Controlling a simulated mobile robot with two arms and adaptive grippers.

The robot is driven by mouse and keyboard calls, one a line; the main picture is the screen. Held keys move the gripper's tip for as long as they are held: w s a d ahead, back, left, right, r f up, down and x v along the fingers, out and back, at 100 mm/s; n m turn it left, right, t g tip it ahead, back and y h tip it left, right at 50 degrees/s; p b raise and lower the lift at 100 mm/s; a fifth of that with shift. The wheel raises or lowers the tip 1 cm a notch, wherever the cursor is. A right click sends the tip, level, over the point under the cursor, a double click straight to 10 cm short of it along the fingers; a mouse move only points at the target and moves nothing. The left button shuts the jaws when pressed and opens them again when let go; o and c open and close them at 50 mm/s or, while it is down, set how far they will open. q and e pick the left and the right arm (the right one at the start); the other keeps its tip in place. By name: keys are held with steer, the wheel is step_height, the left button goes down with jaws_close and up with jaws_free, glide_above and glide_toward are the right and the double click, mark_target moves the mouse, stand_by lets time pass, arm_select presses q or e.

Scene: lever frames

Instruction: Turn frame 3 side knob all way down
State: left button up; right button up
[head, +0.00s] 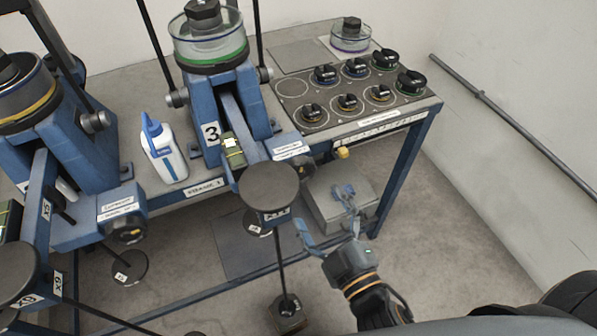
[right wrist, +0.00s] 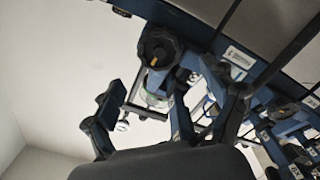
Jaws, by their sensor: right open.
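Frame 3 is the blue lever frame (head: 252,118) with the "3" label, at the middle of the table in the head view. Its side knob (head: 304,167) is dark and sits under a white label on the frame's right side, partly hard to make out. In the right wrist view the black lobed knob (right wrist: 157,47) shows an orange mark, ahead of the fingers. My right gripper (head: 322,206) is open and empty, below and in front of the knob, apart from it. Its two fingers (right wrist: 172,98) are spread in the wrist view. My left gripper is out of view.
A round dark plate (head: 269,186) on the lever end is left of my right gripper. A grey box (head: 338,208) stands under the table behind the gripper. A white bottle (head: 163,150) stands left of frame 3.

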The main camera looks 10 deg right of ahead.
mark_target(301, 175)
steer(key=shift+w+r, duration=0.2)
steer(key=shift+w, duration=0.1)
steer(key=w, duration=0.3)
steer(key=w+a+p, duration=0.1)
steer(key=w, duration=0.2)
steer(key=w+p, duration=0.1)
steer(key=w, duration=0.2)
steer(key=shift+a+f, duration=0.15)
steer(key=shift+a, duration=0.25)
steer(key=shift+c, duration=0.4)
steer(key=shift+s, duration=0.15)
steer(key=c, duration=1.5)
